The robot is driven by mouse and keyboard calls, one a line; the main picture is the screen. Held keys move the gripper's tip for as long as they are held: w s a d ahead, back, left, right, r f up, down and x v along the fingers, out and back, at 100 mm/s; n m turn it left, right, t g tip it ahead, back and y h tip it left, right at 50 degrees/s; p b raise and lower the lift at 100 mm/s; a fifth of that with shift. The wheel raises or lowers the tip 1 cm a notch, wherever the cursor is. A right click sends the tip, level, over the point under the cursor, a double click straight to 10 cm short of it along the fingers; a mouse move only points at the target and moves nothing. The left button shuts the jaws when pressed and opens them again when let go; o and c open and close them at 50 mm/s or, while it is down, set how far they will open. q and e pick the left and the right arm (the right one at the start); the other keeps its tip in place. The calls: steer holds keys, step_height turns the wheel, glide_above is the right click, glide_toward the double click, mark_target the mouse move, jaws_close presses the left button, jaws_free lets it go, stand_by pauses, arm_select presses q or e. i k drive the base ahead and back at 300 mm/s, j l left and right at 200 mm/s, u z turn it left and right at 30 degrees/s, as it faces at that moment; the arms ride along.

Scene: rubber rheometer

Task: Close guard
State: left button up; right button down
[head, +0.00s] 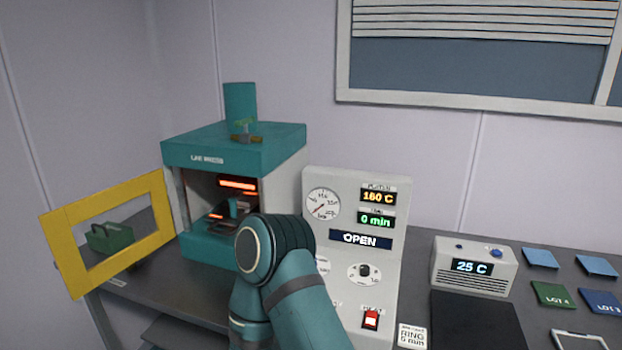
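The guard (62,243) is a yellow rectangular frame with an open window. It stands swung out to the left of the teal lab press (235,150), near its left front edge, so the press front is uncovered. Inside the opening are glowing orange-red bars (238,184) and a small dark and teal shape that I cannot make out. One of my teal arms rises in front of the press's lower right part and hides it. Neither gripper can be made out.
A green box (108,238) shows through the guard's window. Right of the panel are a grey unit reading 25 C (473,267), a black plate (476,322), and several blue and green squares (552,294). The wall is close behind.

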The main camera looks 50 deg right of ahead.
mark_target(56, 224)
steer(key=i+l+z, duration=0.15)
steer(key=z, duration=0.25)
steer(key=i+l+z, duration=0.1)
steer(key=z, duration=0.3)
steer(key=i+z, duration=0.2)
steer(key=z, duration=0.15)
